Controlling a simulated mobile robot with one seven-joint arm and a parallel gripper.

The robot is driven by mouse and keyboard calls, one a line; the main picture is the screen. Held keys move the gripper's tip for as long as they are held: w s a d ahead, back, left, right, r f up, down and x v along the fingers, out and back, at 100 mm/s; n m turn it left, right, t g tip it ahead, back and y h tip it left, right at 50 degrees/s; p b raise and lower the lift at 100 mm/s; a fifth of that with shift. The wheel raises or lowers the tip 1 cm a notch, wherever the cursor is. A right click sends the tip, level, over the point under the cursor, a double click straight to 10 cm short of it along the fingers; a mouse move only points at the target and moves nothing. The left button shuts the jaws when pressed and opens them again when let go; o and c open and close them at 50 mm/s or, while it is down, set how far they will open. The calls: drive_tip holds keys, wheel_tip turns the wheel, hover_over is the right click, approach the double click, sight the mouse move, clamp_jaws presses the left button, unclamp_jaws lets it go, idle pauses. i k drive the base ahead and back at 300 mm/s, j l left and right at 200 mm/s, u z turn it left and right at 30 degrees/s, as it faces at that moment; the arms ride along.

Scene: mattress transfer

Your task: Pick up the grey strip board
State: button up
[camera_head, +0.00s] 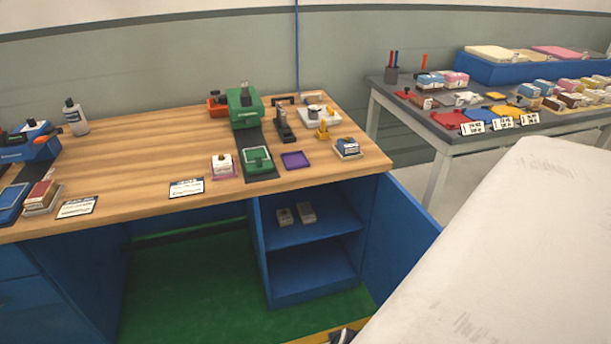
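I cannot single out a grey strip board for certain. A dark grey strip (269,134) lies flat on the wooden bench top, running from under the green device (245,106) to the green-framed tray (258,160). Two small grey-beige blocks, a left one (284,216) and a right one (306,212), sit on the upper shelf of the open blue cabinet.
The wooden bench (130,160) has a clear middle left. The blue cabinet door (398,240) stands open. A grey table (405,98) with coloured pieces stands back right. A large pale scuffed surface (500,260) blocks the lower right. The floor under the bench is green (190,290).

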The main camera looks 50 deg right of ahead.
sight(307, 215)
drive_tip(key=i+l, duration=0.5)
drive_tip(key=l, duration=0.15)
drive_tip(key=i+l, duration=0.5)
drive_tip(key=l, duration=0.15)
drive_tip(key=i+l, duration=0.5)
drive_tip(key=l, duration=0.15)
